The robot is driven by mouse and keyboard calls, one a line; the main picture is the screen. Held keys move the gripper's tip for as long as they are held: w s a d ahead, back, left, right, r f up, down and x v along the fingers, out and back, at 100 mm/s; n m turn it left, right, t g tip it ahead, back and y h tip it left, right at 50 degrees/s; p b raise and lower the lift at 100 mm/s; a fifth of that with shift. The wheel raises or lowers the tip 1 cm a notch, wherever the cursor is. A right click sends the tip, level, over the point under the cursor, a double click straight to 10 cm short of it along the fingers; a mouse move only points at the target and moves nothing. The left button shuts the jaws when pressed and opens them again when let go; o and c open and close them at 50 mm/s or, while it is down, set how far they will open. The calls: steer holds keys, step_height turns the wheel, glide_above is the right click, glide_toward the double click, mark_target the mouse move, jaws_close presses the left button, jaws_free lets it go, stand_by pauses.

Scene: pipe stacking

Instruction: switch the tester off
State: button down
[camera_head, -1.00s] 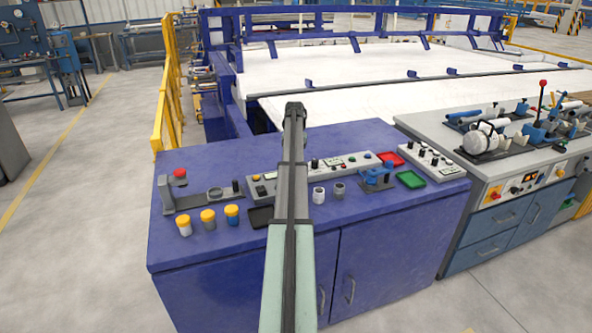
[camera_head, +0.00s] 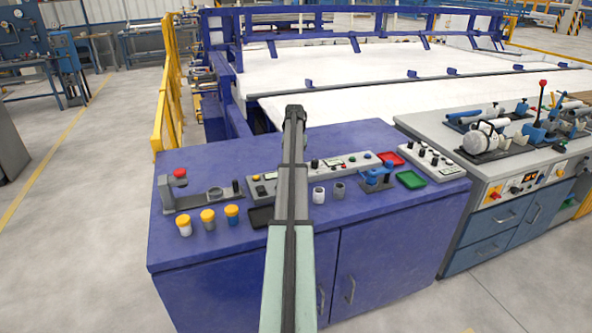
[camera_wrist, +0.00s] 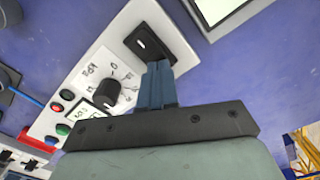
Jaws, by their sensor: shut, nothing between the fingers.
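The tester is a pale panel in the wrist view (camera_wrist: 128,70), with a black rocker switch (camera_wrist: 148,42) in a dark recess at its end. A black knob (camera_wrist: 107,93) with printed markings sits beside a small display (camera_wrist: 82,110). My gripper (camera_wrist: 160,68) has its blue fingers shut and empty, with the tips over the lower edge of the switch recess. I cannot tell whether they touch it.
The blue bench (camera_head: 240,145) holds yellow-capped jars (camera_head: 208,218), a stand with a red knob (camera_head: 180,178), white and grey cups (camera_head: 319,195), a blue clamp (camera_head: 377,177), and red (camera_head: 391,159) and green (camera_head: 411,180) trays. Another control box (camera_head: 428,160) stands at right.

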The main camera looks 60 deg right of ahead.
steer(key=shift+f, duration=0.45)
stand_by(0.3)
steer(key=shift+r, duration=3.55)
steer(key=shift+w, duration=0.1)
